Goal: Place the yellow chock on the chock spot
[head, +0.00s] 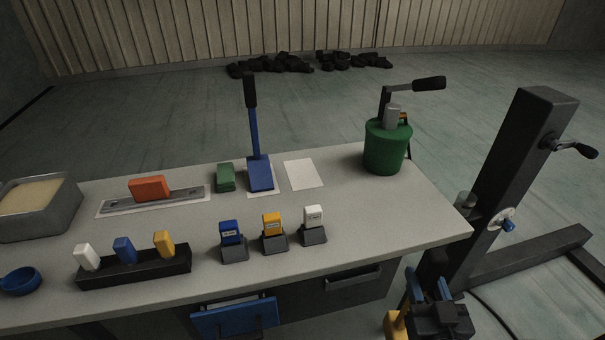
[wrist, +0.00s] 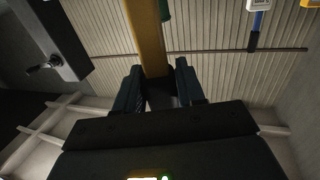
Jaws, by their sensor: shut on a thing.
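My gripper (head: 428,284) is low in front of the table's right end, off the tabletop. In the wrist view its two dark blue fingers (wrist: 160,82) are closed on a long yellow piece, the yellow chock (wrist: 151,40), which runs out of the top of the picture. In the head view a yellow part (head: 395,324) shows beside the gripper; I cannot tell whether it is the chock. A bare white sheet (head: 303,174) lies on the table right of the blue lever; no marking tells whether it is the chock spot.
The table (head: 340,235) holds a blue lever (head: 260,172), a green pot with crank (head: 386,148), several tagged blocks in stands (head: 273,234), a black rack (head: 135,268) and an orange block (head: 149,188). A dark post (head: 505,180) with crank stands right of the gripper.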

